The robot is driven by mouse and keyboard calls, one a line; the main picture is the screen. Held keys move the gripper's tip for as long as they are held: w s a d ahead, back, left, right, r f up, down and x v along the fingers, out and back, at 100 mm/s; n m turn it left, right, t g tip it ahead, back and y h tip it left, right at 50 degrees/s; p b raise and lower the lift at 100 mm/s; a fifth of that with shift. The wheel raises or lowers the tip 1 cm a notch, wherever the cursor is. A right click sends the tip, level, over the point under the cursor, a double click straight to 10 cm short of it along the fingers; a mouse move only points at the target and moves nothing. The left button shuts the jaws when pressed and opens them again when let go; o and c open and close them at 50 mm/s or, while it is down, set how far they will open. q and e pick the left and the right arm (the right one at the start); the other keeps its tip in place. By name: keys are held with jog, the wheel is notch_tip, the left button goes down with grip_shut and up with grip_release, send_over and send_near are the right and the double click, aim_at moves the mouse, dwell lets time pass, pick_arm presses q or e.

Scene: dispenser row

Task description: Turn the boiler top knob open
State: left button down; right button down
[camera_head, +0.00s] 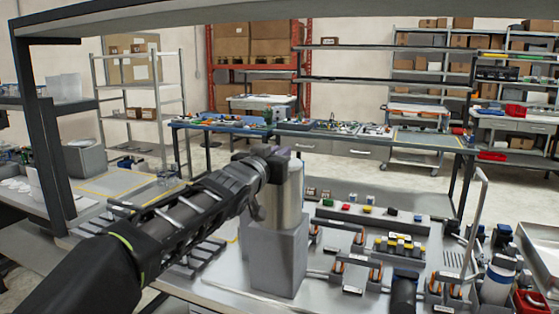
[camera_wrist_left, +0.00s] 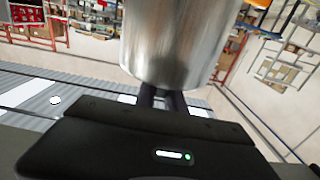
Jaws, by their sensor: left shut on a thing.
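The boiler is a shiny metal cylinder (camera_head: 288,205) standing upright on a grey block (camera_head: 279,262) in the head view. It also fills the upper middle of the left wrist view (camera_wrist_left: 178,40). My left gripper (camera_head: 272,155) reaches in from the left and is at the top of the boiler, shut on the top knob. The knob itself is hidden by the gripper in the head view. In the left wrist view the dark fingers (camera_wrist_left: 164,100) run up and go out of sight behind the cylinder. My right gripper is not in view.
Right of the boiler, the worktop holds a grey strip with coloured buttons (camera_head: 370,211), small orange-and-grey fixtures (camera_head: 357,270) and a tall bent metal rod (camera_head: 474,215). A dark shelf beam (camera_head: 190,22) crosses above. Black racks lie left of the boiler, by my arm.

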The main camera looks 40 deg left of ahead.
pick_arm(q)
jog(key=shift+a+f, duration=0.1)
jog(key=c, duration=1.4)
grip_release()
jog(key=shift+s, duration=0.1)
jog(key=shift+c, duration=0.2)
jog(key=shift+s, duration=0.1)
jog(key=b+v, duration=0.1)
jog(key=v, duration=0.6)
jog(key=shift+s+d, duration=0.25)
jog(key=shift+s, duration=0.05)
